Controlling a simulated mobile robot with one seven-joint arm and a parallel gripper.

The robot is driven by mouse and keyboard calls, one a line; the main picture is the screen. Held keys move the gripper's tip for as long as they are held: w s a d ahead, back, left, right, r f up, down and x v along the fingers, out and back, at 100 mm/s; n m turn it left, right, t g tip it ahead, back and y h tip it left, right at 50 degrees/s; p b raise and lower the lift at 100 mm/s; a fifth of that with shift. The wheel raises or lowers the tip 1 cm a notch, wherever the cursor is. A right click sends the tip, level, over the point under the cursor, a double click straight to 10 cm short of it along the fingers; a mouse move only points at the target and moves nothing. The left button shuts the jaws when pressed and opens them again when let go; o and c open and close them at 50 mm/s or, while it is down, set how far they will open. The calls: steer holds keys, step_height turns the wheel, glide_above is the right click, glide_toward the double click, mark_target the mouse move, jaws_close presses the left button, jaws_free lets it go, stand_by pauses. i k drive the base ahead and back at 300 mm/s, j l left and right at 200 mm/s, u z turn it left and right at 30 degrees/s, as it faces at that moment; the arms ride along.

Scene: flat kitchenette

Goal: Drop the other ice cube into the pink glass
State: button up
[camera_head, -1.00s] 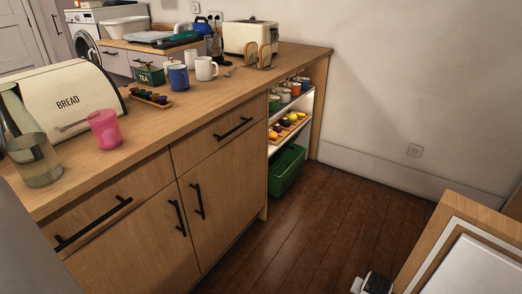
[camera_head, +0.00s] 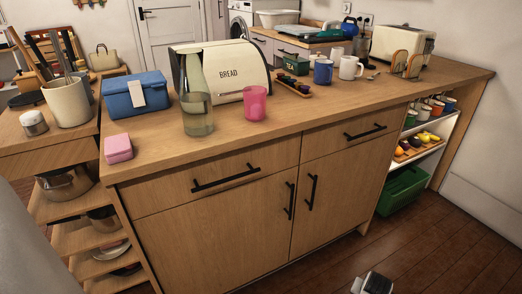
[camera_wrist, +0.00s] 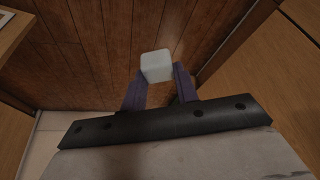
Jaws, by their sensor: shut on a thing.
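The pink glass (camera_head: 255,103) stands upright on the wooden counter, in front of the cream bread bin and right of a glass carafe. I cannot see inside it. In the wrist view my gripper (camera_wrist: 158,72) is shut on a whitish ice cube (camera_wrist: 156,65), held between the tips of its two purple fingers over the wooden floor. In the head view part of my gripper (camera_head: 373,284) shows at the bottom edge, low in front of the counter and well away from the glass.
A glass carafe (camera_head: 197,108) stands close left of the pink glass, with the bread bin (camera_head: 232,72) behind. A blue box (camera_head: 137,95) and a pink box (camera_head: 118,148) are at the counter's left. The counter front (camera_head: 300,125) is clear.

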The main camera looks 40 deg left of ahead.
mark_target(253, 104)
steer(key=k+l+u, duration=0.1)
steer(key=u, duration=0.4)
steer(key=k+l+u, duration=0.15)
steer(key=u, duration=0.3)
steer(key=l, duration=0.1)
